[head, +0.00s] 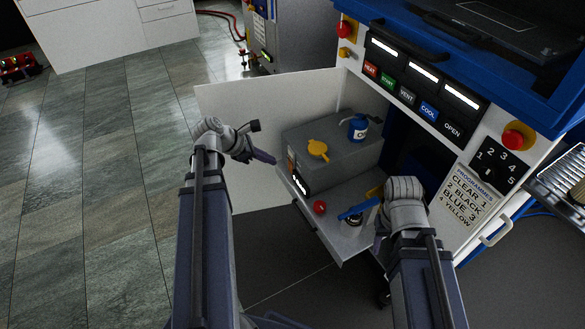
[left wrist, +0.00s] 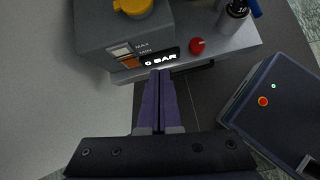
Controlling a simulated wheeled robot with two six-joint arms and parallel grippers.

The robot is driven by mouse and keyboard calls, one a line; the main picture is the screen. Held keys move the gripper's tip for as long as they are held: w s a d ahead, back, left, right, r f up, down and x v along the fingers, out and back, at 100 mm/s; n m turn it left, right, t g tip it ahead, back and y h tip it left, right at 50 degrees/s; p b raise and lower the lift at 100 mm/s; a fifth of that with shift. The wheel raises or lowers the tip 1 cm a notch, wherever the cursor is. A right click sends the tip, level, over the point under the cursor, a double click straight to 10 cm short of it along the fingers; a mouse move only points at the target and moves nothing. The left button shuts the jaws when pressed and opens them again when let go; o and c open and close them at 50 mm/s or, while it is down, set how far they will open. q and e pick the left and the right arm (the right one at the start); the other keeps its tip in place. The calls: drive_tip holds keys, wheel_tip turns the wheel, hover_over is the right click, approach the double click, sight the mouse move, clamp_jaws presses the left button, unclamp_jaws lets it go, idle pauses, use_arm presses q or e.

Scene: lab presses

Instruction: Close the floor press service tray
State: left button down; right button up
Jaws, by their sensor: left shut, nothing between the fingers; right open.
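The service tray (head: 345,248) is a grey drawer pulled out of the floor press (head: 450,150), below its button panel. It carries a grey unit (head: 330,145) with a yellow cap (head: 318,150), a blue bottle (head: 358,127), a red knob (head: 319,207) and a blue lever (head: 357,208). A dark handle (head: 303,215) runs along the tray front. My left gripper (head: 268,158) is shut and empty; in the left wrist view its fingertips (left wrist: 160,74) point at the unit's "0 BAR" display, with contact unclear. My right gripper (head: 385,218) is at the tray's right side, fingers mostly hidden.
A white door panel (head: 235,110) stands open left of the tray. A dark box with a red button (left wrist: 270,100) shows at right in the left wrist view. A white cabinet (head: 110,30) stands far back. The tiled floor (head: 100,170) at left is clear.

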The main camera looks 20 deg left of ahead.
use_arm(q)
drive_tip(key=a+n, duration=0.2)
drive_tip(key=a, duration=0.1)
drive_tip(key=b, duration=0.7)
approach(300, 162)
wheel_tip(300, 162, down, 5)
drive_tip(key=s, duration=0.1)
drive_tip(key=shift+t, duration=0.4)
drive_tip(key=shift+w+d+r, duration=0.1)
drive_tip(key=shift+w+d, duration=0.6)
drive_tip(key=shift+w, duration=0.15)
drive_tip(key=shift+w+d+r, duration=0.1)
drive_tip(key=shift+w+d, duration=0.6)
drive_tip(key=shift+w, duration=0.15)
drive_tip(key=w+d, duration=0.7)
drive_tip(key=w, duration=0.2)
drive_tip(key=w+d, duration=0.7)
drive_tip(key=w, duration=0.2)
drive_tip(key=w+d, duration=0.7)
drive_tip(key=w, duration=0.2)
drive_tip(key=shift+w, duration=0.1)
drive_tip(key=shift+w+d+r, duration=0.15)
